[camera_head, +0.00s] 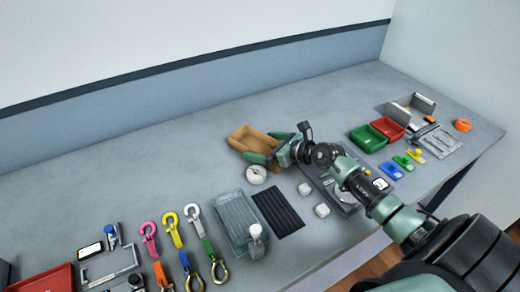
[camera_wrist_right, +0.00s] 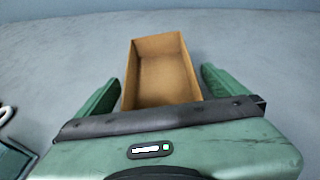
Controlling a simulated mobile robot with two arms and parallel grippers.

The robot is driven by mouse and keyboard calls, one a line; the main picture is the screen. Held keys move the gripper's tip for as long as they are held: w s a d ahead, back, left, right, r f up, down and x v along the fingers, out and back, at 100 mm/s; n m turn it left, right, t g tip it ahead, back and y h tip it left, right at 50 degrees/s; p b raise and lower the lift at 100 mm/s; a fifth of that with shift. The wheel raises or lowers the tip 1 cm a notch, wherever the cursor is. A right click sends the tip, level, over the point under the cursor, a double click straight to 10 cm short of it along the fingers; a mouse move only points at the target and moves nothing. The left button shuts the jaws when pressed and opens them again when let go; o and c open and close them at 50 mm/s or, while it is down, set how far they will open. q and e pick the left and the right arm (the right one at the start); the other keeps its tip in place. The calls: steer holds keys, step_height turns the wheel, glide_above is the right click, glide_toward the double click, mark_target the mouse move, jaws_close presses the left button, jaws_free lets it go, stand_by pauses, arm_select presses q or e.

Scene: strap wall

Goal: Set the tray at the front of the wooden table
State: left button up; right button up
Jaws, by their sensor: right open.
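A brown open-topped tray (camera_head: 243,134) lies on the grey table (camera_head: 190,158) toward the back, in the middle of the head view. My right gripper (camera_head: 264,147) is open at its near end. In the right wrist view the brown tray (camera_wrist_right: 160,45) stands between the two green fingers (camera_wrist_right: 161,80), with a gap visible on each side. The tray looks empty; its near end is hidden by the gripper body. A grey ribbed tray (camera_head: 236,222) lies nearer the front. My left gripper is not in view.
A black mat (camera_head: 278,212), a bottle (camera_head: 256,240) and coloured hooks (camera_head: 172,230) are near the front. Green (camera_head: 367,137) and red (camera_head: 387,128) bins stand right. The table's back left is clear.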

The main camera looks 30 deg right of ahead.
steer(key=shift+r, duration=0.1)
steer(key=c, duration=1.5)
